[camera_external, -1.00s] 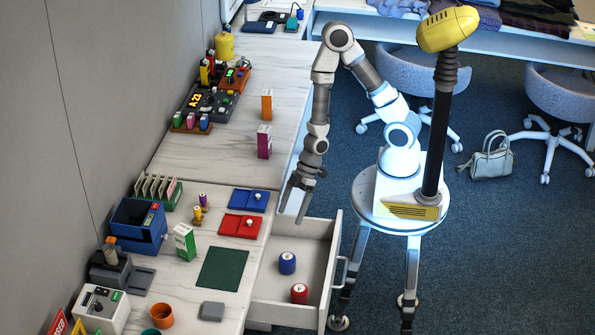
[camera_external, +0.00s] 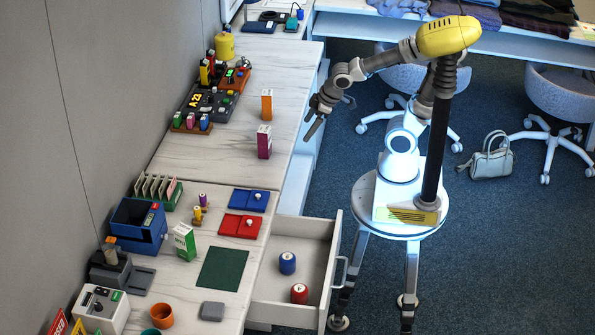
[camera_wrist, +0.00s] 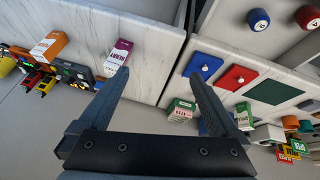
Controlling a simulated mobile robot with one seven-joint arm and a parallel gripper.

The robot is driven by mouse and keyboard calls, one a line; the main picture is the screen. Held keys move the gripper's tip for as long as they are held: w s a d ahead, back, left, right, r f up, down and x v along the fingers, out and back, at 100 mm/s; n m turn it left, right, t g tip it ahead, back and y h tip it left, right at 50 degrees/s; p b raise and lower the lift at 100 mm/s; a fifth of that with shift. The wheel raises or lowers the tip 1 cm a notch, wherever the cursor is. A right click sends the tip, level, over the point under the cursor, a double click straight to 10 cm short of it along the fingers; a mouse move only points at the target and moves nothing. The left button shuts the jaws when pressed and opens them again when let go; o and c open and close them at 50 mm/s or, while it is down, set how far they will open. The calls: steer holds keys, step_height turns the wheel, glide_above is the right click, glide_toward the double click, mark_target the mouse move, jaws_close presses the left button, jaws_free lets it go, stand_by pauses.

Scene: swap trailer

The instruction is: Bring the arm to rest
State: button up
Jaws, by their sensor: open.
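My gripper (camera_external: 316,118) is open and empty. In the external view it hangs in the air by the right edge of the back counter (camera_external: 287,70), right of the magenta box (camera_external: 264,142) and the orange box (camera_external: 267,104). My arm is bent and reaches left from my base on the round stand. In the wrist view my gripper's two fingers (camera_wrist: 160,92) are spread apart, with the magenta box (camera_wrist: 119,55) beyond the left finger and nothing between them.
Chairs and a handbag (camera_external: 491,158) are behind my base.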

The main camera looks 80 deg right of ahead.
steer(key=s+r+m, duration=0.2)
steer(key=s+r, duration=0.3)
steer(key=s, duration=0.2)
step_height(320, 180, up, 12)
steer(key=y+p, duration=0.1)
steer(key=p, duration=1.1)
step_height(320, 180, down, 24)
steer(key=b, duration=2.4)
steer(key=shift+w+d, duration=0.15)
steer(key=shift+d, duration=0.05)
